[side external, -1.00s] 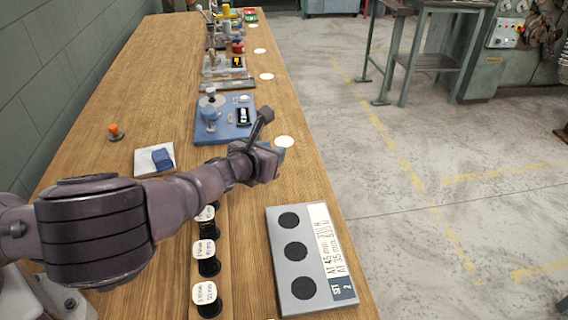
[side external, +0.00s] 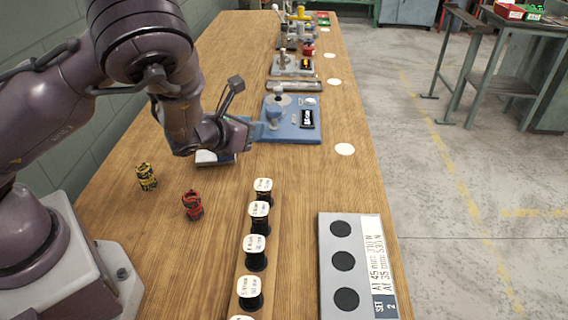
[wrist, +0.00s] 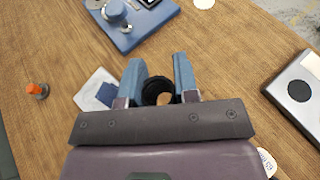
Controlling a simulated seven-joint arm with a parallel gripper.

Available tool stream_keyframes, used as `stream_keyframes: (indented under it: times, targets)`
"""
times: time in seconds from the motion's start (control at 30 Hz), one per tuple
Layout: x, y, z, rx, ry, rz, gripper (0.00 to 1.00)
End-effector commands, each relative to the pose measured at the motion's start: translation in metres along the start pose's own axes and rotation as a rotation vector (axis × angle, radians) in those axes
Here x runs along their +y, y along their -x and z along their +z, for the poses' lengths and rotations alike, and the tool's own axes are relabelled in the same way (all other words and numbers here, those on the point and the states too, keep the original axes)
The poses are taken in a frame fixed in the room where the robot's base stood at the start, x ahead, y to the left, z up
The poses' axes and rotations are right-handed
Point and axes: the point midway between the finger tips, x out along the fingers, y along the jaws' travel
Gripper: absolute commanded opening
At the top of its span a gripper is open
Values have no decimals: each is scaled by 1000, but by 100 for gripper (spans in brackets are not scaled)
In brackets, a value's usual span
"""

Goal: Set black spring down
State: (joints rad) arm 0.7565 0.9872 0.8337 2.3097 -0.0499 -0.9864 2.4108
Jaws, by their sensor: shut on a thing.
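My gripper (wrist: 158,85) is shut on a black spring (wrist: 158,86). In the wrist view the spring shows as a dark ring between the two blue fingers, with wood visible through its middle. In the side view my gripper (side external: 258,130) is at the near left of the blue fixture (side external: 303,132), and I cannot make out the spring there. The height of the spring above the table is hard to tell. A grey board (side external: 329,226) with three round black spots and a "SET 2" label lies at the front right.
A white pad (wrist: 88,101) with a blue block is left of the fingers. Beyond it stands an orange-topped piece (wrist: 37,90). A red coil (side external: 193,205) and a yellow-black coil (side external: 147,177) stand on the left. Several black spools (side external: 258,218) form a row. Wood between spools and board is clear.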

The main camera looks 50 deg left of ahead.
Motion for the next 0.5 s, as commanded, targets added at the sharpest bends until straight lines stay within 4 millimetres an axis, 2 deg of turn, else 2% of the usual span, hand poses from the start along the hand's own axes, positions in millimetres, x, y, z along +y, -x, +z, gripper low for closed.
stream_keyframes:
  times: [0.03,0.17,0.37,0.5]
  targets:
    - [16,3,-2,3,-9,-14,6]
    - [26,11,-6,4,-46,-106,6]
    - [7,23,-10,1,-104,-247,6]
    - [-1,8,-9,0,-118,-278,6]
